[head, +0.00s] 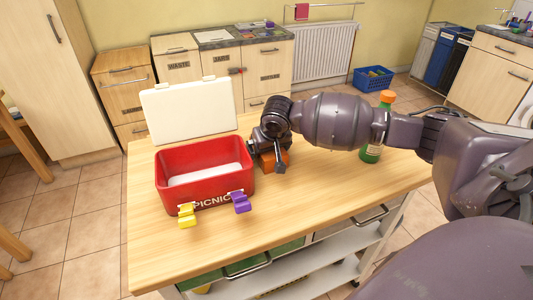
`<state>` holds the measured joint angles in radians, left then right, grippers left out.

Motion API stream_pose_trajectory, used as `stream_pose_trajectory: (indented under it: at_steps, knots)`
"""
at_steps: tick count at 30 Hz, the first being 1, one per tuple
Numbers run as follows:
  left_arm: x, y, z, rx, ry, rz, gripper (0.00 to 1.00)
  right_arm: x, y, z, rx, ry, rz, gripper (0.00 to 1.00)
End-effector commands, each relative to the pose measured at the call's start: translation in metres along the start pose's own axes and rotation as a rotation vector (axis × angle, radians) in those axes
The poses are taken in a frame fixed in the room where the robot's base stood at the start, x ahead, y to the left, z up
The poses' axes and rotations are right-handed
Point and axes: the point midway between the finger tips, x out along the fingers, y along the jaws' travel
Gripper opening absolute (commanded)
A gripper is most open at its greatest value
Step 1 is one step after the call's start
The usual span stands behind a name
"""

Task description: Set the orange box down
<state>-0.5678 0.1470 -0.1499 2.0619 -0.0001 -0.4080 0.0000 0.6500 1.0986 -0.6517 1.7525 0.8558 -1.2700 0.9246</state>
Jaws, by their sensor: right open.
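The orange box (267,163) is at the table's middle, just right of the red picnic box, and looks to be on the tabletop. My right gripper (274,160) comes in from the right and is over the orange box, with its jaws open. One dark finger stands in front of the box and hides part of it. The gripper's body hides the box's upper back part. Whether a finger touches the box I cannot tell. My left gripper is not in view.
A green bottle (373,152) with an orange cap stands beyond my right arm. The wooden tabletop (325,187) is clear at front right.

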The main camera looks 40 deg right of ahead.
Motion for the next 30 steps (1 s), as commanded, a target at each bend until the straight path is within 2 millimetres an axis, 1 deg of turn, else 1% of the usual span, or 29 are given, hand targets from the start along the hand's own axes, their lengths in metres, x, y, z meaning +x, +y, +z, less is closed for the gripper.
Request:
stream_pose_trajectory:
  at_steps: [1, 6, 22, 30]
  knots:
    - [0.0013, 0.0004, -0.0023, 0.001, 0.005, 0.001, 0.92, 0.0044, -0.0001, 0.0002, 0.000, -0.001, 0.001, 1.00]
    - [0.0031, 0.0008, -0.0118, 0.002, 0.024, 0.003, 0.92, 0.0032, -0.0001, -0.0012, 0.000, 0.003, 0.000, 1.00]
    - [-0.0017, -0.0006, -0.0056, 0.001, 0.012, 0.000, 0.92, 0.0044, -0.0002, -0.0004, 0.001, 0.002, -0.001, 1.00]
    - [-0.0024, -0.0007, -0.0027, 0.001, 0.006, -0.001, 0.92, 0.0048, -0.0001, -0.0003, 0.000, 0.002, 0.000, 0.59]
